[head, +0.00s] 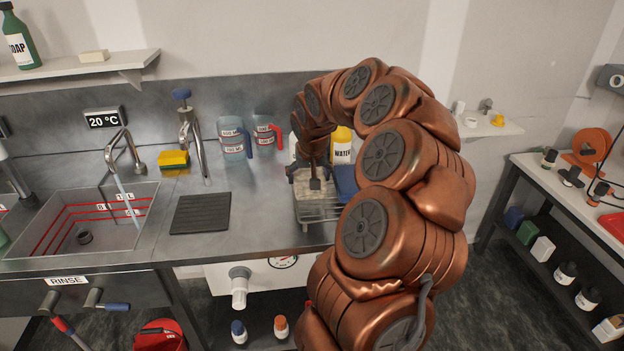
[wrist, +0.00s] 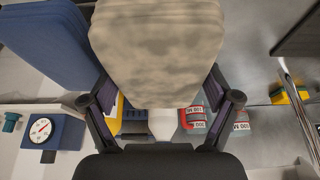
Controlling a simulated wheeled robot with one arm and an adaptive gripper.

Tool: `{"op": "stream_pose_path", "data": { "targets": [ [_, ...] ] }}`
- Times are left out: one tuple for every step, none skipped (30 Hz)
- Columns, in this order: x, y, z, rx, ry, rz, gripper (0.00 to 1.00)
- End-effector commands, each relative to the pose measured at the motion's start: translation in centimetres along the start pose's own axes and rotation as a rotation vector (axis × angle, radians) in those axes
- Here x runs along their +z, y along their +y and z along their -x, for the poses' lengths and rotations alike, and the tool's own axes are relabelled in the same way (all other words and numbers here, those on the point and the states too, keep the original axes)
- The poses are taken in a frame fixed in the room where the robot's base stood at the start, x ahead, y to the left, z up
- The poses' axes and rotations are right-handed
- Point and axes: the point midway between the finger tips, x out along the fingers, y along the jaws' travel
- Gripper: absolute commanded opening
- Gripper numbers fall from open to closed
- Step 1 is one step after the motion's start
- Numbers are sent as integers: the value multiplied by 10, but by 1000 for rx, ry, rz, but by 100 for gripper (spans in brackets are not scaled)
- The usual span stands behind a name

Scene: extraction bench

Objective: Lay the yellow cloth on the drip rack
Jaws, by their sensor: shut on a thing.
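My gripper (head: 308,178) is over the right part of the steel bench, pointing down. It is shut on a pale beige cloth (head: 312,208) with brownish mottling; no plainly yellow cloth shows. In the wrist view the cloth (wrist: 158,50) fills the upper middle, between the fingers of my gripper (wrist: 160,99). The wire drip rack (head: 322,215) is at the bench's right part, and the cloth is over its left part. I cannot tell whether the cloth touches the wires. A blue cloth-like piece (head: 346,180) is beside it on the right, partly hidden by my arm.
Two measuring jugs (head: 232,140) (head: 265,135) and a yellow WATER bottle (head: 342,146) stand behind. A dark ribbed mat (head: 201,213), a yellow sponge (head: 174,160), a tap (head: 190,130) and a sink (head: 90,230) are to the left. The bench between mat and rack is clear.

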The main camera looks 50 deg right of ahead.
Motion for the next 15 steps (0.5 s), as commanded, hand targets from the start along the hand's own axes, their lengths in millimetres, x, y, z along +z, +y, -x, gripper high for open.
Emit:
{"op": "stream_pose_path", "data": {
  "targets": [
    [-5,3,-1,0,-2,-1,55],
    [-7,5,-3,0,-2,-1,55],
    [-9,7,-4,0,-1,-1,55],
    [-10,8,-5,0,-1,-2,55],
    [-11,10,-6,0,0,-2,55],
    [-12,10,-6,0,0,-2,55],
    [-12,11,-7,0,0,-2,55],
    [-12,11,-8,1,0,-2,55],
    [-11,12,-9,2,-1,-1,55],
    [-10,12,-11,2,-2,-1,55],
    [-9,12,-13,3,-4,0,55],
    [-7,12,-16,2,-5,-1,55],
    [-6,11,-19,1,-4,-1,55],
    [-4,11,-22,0,-3,-1,55],
    [-3,12,-27,2,-3,0,55]
  ]
}}
